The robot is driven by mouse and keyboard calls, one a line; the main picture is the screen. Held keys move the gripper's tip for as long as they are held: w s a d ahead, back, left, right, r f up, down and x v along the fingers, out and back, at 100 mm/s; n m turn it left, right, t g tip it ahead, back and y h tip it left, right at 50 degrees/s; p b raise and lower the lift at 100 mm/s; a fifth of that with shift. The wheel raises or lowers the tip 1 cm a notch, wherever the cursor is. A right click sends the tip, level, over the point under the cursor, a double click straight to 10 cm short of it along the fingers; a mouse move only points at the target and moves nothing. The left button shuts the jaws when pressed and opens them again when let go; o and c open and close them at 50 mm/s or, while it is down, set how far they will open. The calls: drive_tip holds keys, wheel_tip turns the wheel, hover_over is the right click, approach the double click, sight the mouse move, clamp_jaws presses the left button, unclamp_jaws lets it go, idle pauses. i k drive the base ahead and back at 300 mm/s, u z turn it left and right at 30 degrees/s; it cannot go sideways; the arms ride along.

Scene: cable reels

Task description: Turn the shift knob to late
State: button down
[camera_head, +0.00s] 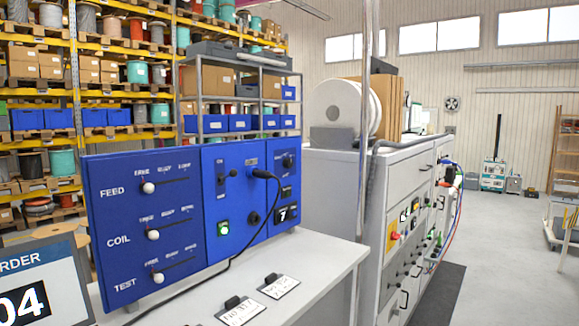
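A blue control panel (187,262) stands on a light grey bench. Its left part has three sliders with white ball knobs, labelled FEED (148,188), COIL (153,235) and TEST (158,278); each ball sits toward the left of its slot. A small dark rotary knob (288,160) is at the panel's upper right. Its lettering is too small to read, so I cannot tell whether it is the shift knob or where it points. My gripper is not in view.
The panel also has a lit green button (224,228), a black cable (266,175) and a 7 display (283,213). Two clipped cards (279,287) lie on the bench (318,262). A screen (40,290) is at lower left. Grey cabinets (400,185) stand right; open floor (500,250) lies beyond.

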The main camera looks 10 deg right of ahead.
sight(287, 162)
drive_tip(key=z, duration=0.3)
drive_tip(key=i, duration=1.35)
drive_tip(key=u, duration=0.8)
